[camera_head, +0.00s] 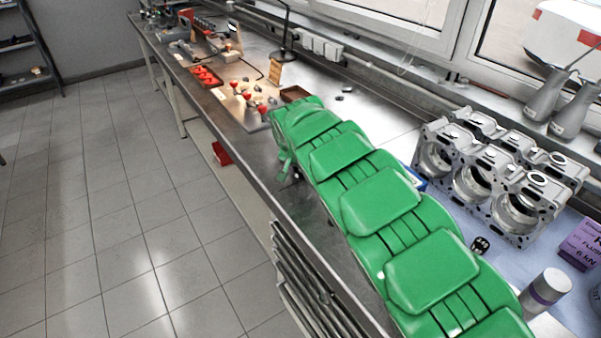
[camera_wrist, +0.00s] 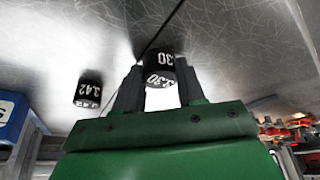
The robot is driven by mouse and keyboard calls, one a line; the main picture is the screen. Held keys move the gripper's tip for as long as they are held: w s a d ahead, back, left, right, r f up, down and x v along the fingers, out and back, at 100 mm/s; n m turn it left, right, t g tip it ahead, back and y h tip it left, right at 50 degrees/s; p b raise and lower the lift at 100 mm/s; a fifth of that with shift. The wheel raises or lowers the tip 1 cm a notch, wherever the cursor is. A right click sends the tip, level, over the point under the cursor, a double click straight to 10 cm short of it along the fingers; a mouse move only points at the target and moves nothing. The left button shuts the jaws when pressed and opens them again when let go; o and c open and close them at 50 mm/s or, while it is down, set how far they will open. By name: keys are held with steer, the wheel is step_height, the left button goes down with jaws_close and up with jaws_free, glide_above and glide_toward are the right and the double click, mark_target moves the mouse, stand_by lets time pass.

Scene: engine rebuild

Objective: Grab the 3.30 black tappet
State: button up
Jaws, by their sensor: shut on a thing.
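My gripper (camera_wrist: 160,78) shows in the wrist view with its two dark fingers closed on the sides of a black tappet (camera_wrist: 160,66). The tappet has white markings that read 3.30, and a second "30" shows on its upper part. A second black tappet marked 3.42 (camera_wrist: 89,88) is to the left, apart from my gripper, by the scratched metal surface.
The metal bench (camera_head: 245,150) runs along the windows. A grey engine block (camera_head: 490,180) stands at the right, with a purple box (camera_head: 582,243) and a white-capped can (camera_head: 546,291) near it. A red tray (camera_head: 205,77) lies farther along. Open floor is at the left.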

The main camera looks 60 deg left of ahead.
mark_target(300, 170)
steer(key=shift+r, duration=1.7)
steer(key=s+d+r, duration=0.6)
steer(key=d+r, duration=0.3)
steer(key=d, duration=0.3)
steer(key=shift+d+r, duration=0.3)
steer(key=shift+d, duration=0.05)
